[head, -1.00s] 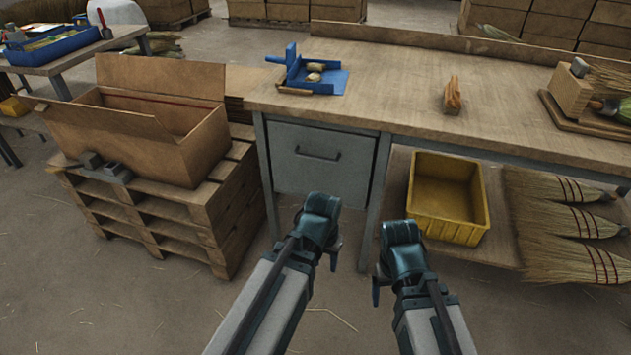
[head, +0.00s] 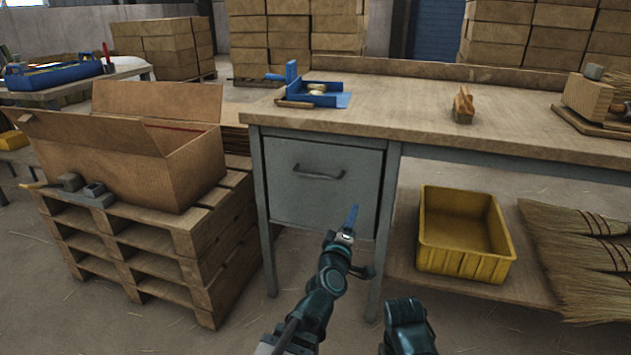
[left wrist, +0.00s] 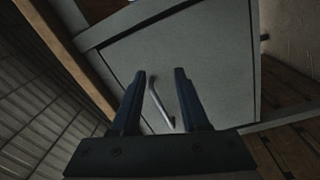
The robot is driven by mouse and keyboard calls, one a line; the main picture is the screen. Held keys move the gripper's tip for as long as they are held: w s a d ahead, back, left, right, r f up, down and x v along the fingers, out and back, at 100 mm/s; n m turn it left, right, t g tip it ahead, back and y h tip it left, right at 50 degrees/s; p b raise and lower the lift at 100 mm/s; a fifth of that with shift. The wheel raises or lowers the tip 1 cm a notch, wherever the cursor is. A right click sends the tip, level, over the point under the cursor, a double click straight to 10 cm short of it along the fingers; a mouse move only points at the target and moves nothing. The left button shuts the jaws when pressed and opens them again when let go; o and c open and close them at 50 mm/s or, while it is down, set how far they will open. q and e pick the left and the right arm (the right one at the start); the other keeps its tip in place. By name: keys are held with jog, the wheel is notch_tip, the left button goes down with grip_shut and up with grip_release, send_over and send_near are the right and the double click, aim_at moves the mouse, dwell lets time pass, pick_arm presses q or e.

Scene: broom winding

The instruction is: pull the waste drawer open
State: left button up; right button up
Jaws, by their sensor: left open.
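The grey waste drawer (head: 300,205) is shut under the left end of the workbench, with a dark bar handle (head: 320,174) near its top. My left gripper (head: 351,217) is raised in front of the drawer's lower right part, below and to the right of the handle. In the left wrist view the open fingers (left wrist: 160,77) point at the drawer front (left wrist: 215,65). The handle (left wrist: 160,107) appears between them, apart from both as far as I can tell. My right arm's end (head: 408,325) is low at the bottom edge; its fingers are hidden.
A yellow bin (head: 465,262) sits on the lower shelf, right of the drawer, beside several brooms (head: 575,245). An open cardboard box (head: 185,175) stands on pallets (head: 150,270) to the left.

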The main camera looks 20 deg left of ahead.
aim_at(315, 175)
pick_arm(q)
jog(key=s+a+r+n+y, duration=0.2)
jog(key=a+r+n+y, duration=0.1)
jog(key=a+n+y, duration=0.5)
jog(key=shift+n, duration=0.6)
jog(key=x, duration=0.4)
jog(key=p+x, duration=0.1)
jog(key=x, duration=0.4)
jog(key=p+x, duration=0.1)
jog(key=x, duration=0.3)
jog(key=shift+w+d, duration=0.2)
jog(key=shift+w, duration=0.15)
grip_shut()
